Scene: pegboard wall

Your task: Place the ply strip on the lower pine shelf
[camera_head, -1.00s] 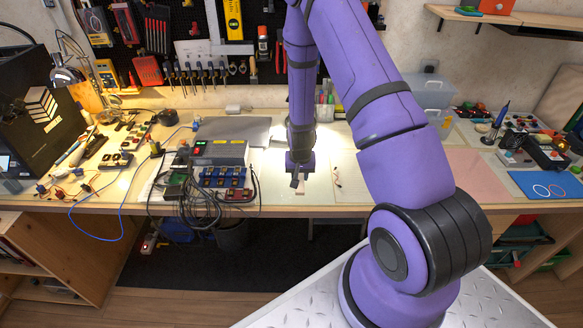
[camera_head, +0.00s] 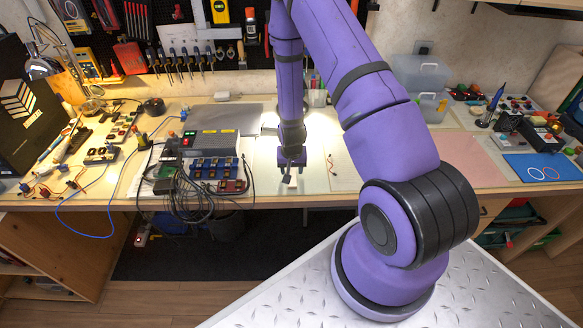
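My gripper (camera_head: 290,172) points down over the lit middle of the workbench, near its front edge. A small pale piece (camera_head: 294,182), perhaps the end of the ply strip, shows right at its fingertips. It is too small to tell whether the fingers are closed on it, and the gripper's wrist covers the rest.
The workbench (camera_head: 266,198) carries a power box with cables (camera_head: 210,143) left of my gripper, and a pink mat (camera_head: 467,160) and blue mat (camera_head: 545,167) to the right. A clear plastic bin (camera_head: 420,75) stands at the back, below the shelf. Tools hang on the dark pegboard.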

